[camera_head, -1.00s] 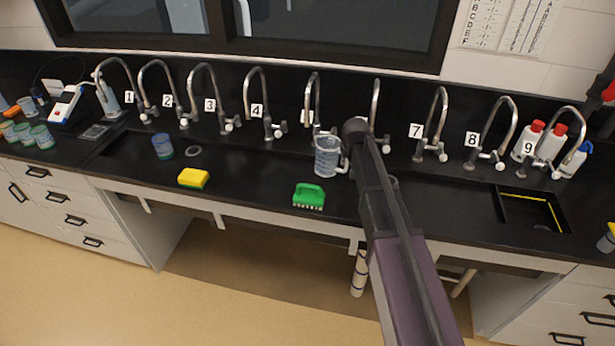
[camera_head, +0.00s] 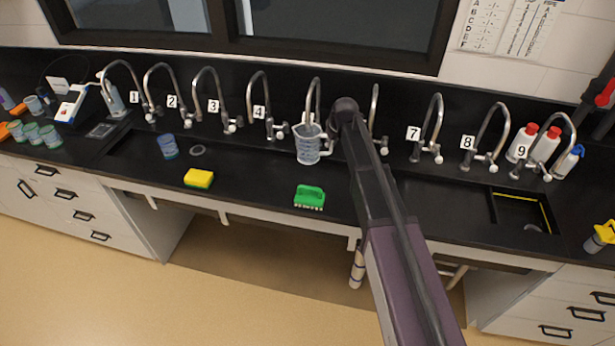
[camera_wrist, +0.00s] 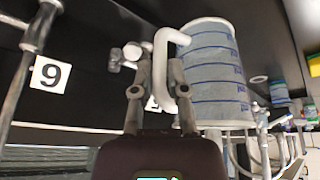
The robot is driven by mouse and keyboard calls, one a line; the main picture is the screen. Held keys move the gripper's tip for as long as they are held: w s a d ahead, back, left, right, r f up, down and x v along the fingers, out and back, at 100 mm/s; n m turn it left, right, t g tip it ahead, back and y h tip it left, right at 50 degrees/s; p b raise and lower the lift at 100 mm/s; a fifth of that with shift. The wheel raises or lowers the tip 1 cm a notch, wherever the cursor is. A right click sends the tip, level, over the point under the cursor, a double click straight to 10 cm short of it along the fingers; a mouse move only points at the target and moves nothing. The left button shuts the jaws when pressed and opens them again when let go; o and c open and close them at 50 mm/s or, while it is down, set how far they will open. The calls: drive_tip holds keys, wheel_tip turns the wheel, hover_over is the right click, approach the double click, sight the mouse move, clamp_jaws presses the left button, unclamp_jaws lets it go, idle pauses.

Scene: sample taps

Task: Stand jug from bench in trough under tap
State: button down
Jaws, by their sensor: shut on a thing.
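A clear jug (camera_head: 308,146) with blue markings hangs near the spout of the fifth tap (camera_head: 316,95), just right of tap 4. In the head view it looks roughly upright, with its handle on the right. My gripper (camera_wrist: 160,88) is shut on the jug's white handle; the jug (camera_wrist: 215,75) fills the upper right of the wrist view. My arm hides the gripper's fingers in the head view. The black trough (camera_head: 440,192) runs along the bench under the taps. I cannot tell the jug's height above its floor.
A blue beaker (camera_head: 167,147) and a ring (camera_head: 197,150) are to the left. A yellow sponge (camera_head: 198,178) and green brush (camera_head: 310,197) lie nearer the front. Red-capped bottles (camera_head: 524,143) stand by tap 9. A yellow-edged basin (camera_head: 522,212) is at right.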

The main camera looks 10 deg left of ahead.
drive_tip(key=shift+f, duration=0.2)
wheel_tip(320, 180, down, 6)
drive_tip(key=b, duration=0.6)
idle(0.5)
drive_tip(key=shift+f+b, duration=1.85)
drive_tip(key=shift+b, duration=0.15)
drive_tip(key=shift+a+f, duration=0.1)
drive_tip(key=c, duration=0.6)
unclamp_jaws()
drive_tip(key=shift+c, duration=0.2)
drive_tip(key=p+v, duration=1.1)
drive_tip(key=v, duration=0.1)
